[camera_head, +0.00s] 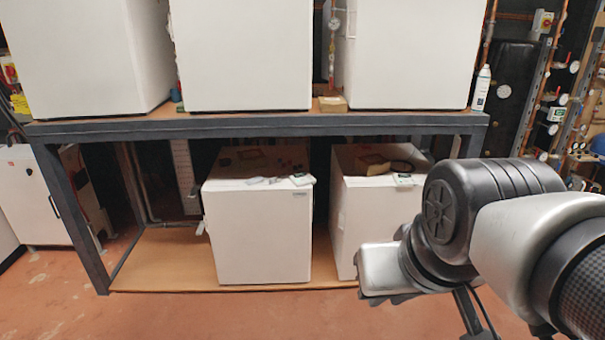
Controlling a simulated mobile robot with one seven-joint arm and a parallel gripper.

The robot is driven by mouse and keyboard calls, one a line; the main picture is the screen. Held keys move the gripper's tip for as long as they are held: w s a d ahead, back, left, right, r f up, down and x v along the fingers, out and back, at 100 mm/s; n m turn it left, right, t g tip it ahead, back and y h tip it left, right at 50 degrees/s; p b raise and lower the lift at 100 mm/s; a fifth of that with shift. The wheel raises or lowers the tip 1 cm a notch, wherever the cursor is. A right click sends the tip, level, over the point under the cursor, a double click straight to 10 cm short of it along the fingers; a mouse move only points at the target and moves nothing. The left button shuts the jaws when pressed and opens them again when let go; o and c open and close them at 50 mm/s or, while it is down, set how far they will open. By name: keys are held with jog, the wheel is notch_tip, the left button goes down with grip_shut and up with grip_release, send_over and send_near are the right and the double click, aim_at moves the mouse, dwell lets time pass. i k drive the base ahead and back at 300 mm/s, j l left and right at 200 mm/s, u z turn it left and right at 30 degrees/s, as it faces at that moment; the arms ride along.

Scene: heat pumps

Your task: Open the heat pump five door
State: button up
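Several white box units stand on a dark metal rack, and I cannot tell which one is heat pump five. Three are on the upper shelf: left (85,55), middle (243,55) and right (408,55). Two are on the lower shelf: a middle one (258,238) with small items on top, and a right one (350,215) partly hidden by my arm. All their visible fronts look shut. My arm reaches in from the right. Its silver end part (382,268) is in front of the lower right unit; the fingers are not clearly visible.
The rack's shelf edge (270,126) and left leg (72,215) are dark metal. A white cabinet (35,195) stands at the left. Pipes and gauges (560,100) line the right. The red floor (200,315) in front is clear.

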aim_at(373, 214)
jog(key=i+l, duration=0.35)
jog(key=i, duration=0.2)
jog(key=i+l, duration=0.35)
jog(key=i, duration=0.2)
jog(key=i+l, duration=0.35)
jog(key=i, duration=0.2)
jog(key=i+l, duration=0.35)
jog(key=i, duration=0.2)
jog(key=i+l, duration=0.35)
jog(key=i, duration=0.2)
jog(key=j+u, duration=0.05)
